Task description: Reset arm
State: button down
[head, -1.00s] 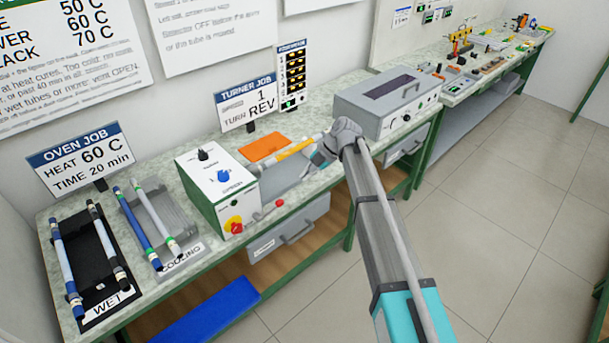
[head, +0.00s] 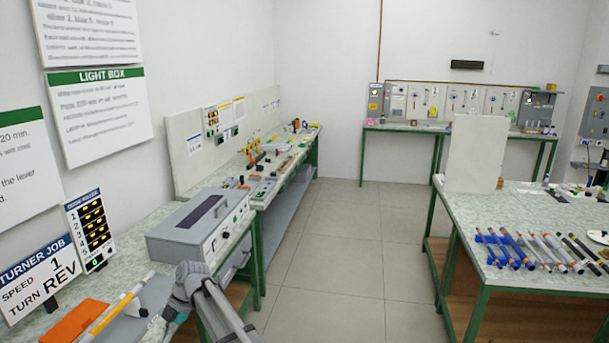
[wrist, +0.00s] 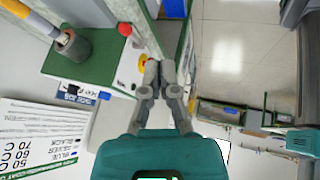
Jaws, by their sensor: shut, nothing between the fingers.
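My gripper shows in the wrist view (wrist: 160,72), its two grey fingers together with nothing between them. It hangs in free air, touching nothing that I can make out. In the head view, part of my arm comes in at the bottom, bent beside the front edge of the left bench (head: 120,305); the fingers cannot be made out there. A yellow and white rod (head: 118,304) lies at the turner, left of my arm. It seems to be the rod at the upper left of the wrist view (wrist: 38,17), ending in a dark grey holder (wrist: 75,45).
A grey box (head: 200,225) stands on the left bench just beyond my arm. An orange plate (head: 75,320) lies near the rod. The right table (head: 460,215) carries several rods on blue racks and an upright white panel (head: 473,150). The tiled floor (head: 340,260) between is clear.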

jog(key=w+d+f+m+t+h, duration=0.15)
jog(key=d+m, duration=0.55)
jog(key=d, duration=0.7)
jog(key=w+d+f+m+t, duration=0.1)
jog(key=d+m+t, duration=0.1)
jog(key=d+m, duration=0.9)
jog(key=s+d+m+h, duration=0.1)
jog(key=d+m, duration=0.3)
jog(key=d, duration=0.6)
jog(key=s+d+m+h, duration=0.1)
jog(key=s+d+m, duration=0.3)
jog(key=d, duration=0.6)
jog(key=s+d+m+t+h, duration=0.1)
jog(key=s+d+m, duration=0.2)
jog(key=d+m, duration=0.3)
jog(key=d, duration=0.4)
jog(key=shift+s+f, duration=0.2)
jog(key=shift+f, duration=0.1)
jog(key=shift+a, duration=0.15)
